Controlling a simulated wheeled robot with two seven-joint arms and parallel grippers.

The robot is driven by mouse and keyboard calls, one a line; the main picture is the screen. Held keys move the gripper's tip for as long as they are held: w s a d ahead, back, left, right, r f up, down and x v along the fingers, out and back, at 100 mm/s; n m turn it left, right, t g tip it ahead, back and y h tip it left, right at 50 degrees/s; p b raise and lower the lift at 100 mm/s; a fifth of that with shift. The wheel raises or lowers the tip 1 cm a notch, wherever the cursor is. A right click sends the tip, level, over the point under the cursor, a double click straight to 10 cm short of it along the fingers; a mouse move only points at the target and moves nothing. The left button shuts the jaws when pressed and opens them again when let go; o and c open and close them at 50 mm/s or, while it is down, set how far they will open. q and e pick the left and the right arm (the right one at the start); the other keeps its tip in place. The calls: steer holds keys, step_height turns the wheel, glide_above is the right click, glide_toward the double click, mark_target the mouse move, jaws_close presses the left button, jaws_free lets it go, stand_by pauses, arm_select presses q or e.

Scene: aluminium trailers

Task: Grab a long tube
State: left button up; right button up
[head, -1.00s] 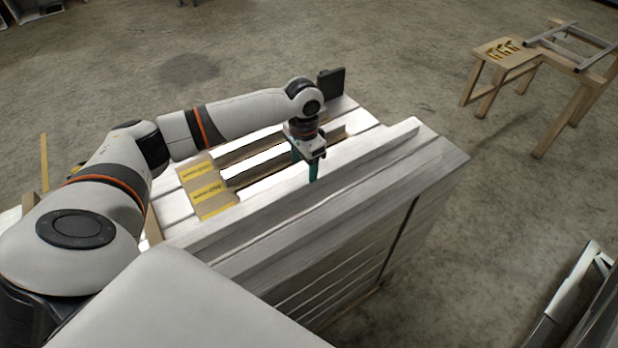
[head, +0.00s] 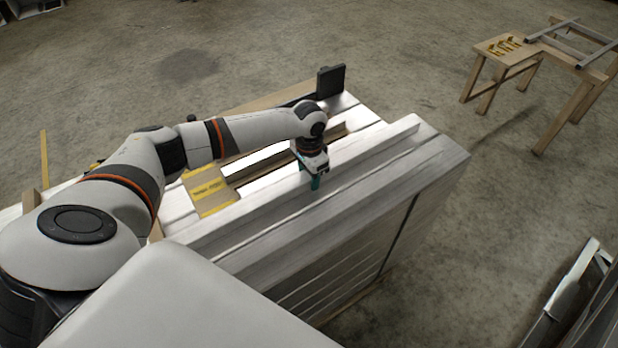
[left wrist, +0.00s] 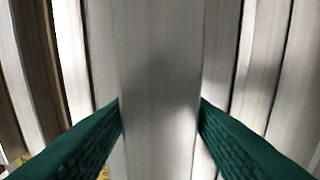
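A long silvery square tube (head: 372,148) lies on top of the pale aluminium stack, along its front side. It also fills the middle of the left wrist view (left wrist: 160,70). My left gripper (head: 316,186) is lowered onto the tube from above, at about the middle of its visible length. In the left wrist view, its green fingers (left wrist: 160,112) are on opposite sides of the tube, with their tips at its edges. I cannot tell whether they press on it. My right gripper is not in view.
Other long aluminium pieces (head: 425,165) lie close beside the tube. A yellow-marked wooden block (head: 208,188) and a dark upright plate (head: 331,80) are behind it. A wooden stand (head: 500,48) with metal bars is far right. Open concrete floor (head: 440,80) lies between.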

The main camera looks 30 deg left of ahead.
arm_select(q)
jaws_close()
steer(key=shift+w+r, duration=0.1)
steer(key=shift+r, duration=0.1)
